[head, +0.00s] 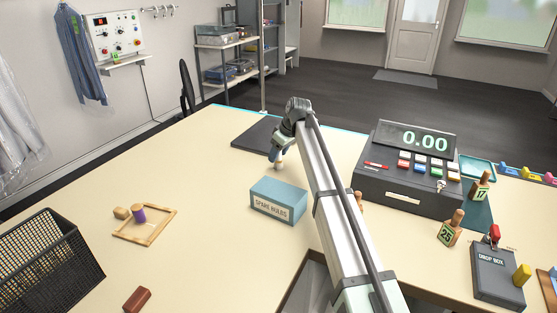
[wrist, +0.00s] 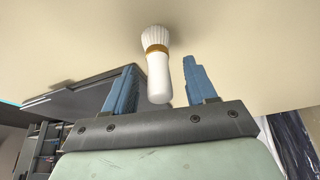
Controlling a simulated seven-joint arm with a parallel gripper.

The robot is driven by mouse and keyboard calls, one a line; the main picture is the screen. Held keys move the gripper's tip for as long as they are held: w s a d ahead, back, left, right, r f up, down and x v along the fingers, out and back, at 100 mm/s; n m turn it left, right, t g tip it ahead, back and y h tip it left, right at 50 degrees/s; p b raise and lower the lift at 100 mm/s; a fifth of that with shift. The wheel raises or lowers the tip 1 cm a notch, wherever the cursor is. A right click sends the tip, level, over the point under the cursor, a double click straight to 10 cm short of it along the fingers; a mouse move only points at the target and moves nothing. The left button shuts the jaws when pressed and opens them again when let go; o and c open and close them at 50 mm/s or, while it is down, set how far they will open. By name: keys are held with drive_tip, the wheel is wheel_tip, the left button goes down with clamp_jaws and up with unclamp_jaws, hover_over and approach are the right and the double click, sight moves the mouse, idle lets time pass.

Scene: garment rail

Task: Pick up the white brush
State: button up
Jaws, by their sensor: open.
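The white brush (wrist: 158,78) shows in the wrist view, with pale fluted bristles, a gold band and a smooth white handle. Its handle end points toward my gripper (wrist: 160,65), whose two blue fingers stand apart on either side of the handle. A gap shows between each finger and the handle; I cannot tell the distance in depth. In the head view my gripper (head: 275,155) is low over the table, just past the blue box. Only a small pale bit of the brush (head: 280,165) shows there, mostly hidden by my gripper.
A blue "SPARE RULES" box (head: 278,200) stands close in front of my gripper. A dark flat pad (head: 250,138) lies behind it. A cash register (head: 405,180) stands to the right. A wooden frame (head: 145,225) lies at left, near a black basket (head: 50,262). The cream table (head: 205,160) is clear between.

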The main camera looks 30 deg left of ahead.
drive_tip(key=shift+x, duration=1.1)
clamp_jaws()
drive_tip(key=shift+r, duration=0.15)
